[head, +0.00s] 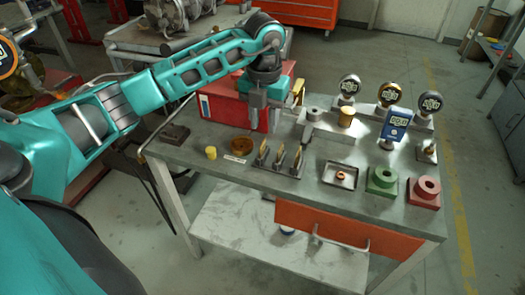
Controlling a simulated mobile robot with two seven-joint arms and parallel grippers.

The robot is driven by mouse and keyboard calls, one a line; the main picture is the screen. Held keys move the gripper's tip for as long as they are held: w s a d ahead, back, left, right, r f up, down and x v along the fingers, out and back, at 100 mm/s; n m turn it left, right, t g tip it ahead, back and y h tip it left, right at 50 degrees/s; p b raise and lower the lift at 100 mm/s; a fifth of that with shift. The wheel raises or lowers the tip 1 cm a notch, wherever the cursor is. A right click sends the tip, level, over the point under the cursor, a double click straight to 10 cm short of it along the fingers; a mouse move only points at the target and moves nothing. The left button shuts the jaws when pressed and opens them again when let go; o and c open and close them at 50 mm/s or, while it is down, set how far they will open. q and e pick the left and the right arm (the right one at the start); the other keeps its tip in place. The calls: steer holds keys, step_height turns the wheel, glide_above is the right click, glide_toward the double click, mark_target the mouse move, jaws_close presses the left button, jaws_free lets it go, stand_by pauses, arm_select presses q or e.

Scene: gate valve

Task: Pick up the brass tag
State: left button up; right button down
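No piece is clearly readable as the brass tag. Several slim brass-coloured pieces (280,158) stand upright in a small grey rack (272,166) at the front of the metal workbench, and I cannot tell whether one is the tag. A round brass-coloured dish (241,146) sits left of the rack. My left gripper (264,125) points down in front of the red box, behind and above the rack. Its two fingers are apart, with nothing seen between them. My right gripper is not in view.
The red box (222,108) stands behind my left gripper. A yellow cylinder (211,153) is left of the dish. To the right are a stepped metal block (325,128), dial gauges (389,94), a blue digital gauge (396,123), a small tray (339,184), and green (381,181) and red (424,192) blocks.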

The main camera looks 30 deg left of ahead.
mark_target(263, 151)
arm_select(q)
steer(key=f, duration=0.6)
steer(key=shift+w+a+f, duration=0.2)
steer(key=shift+f, duration=0.1)
jaws_close()
steer(key=shift+r, duration=0.1)
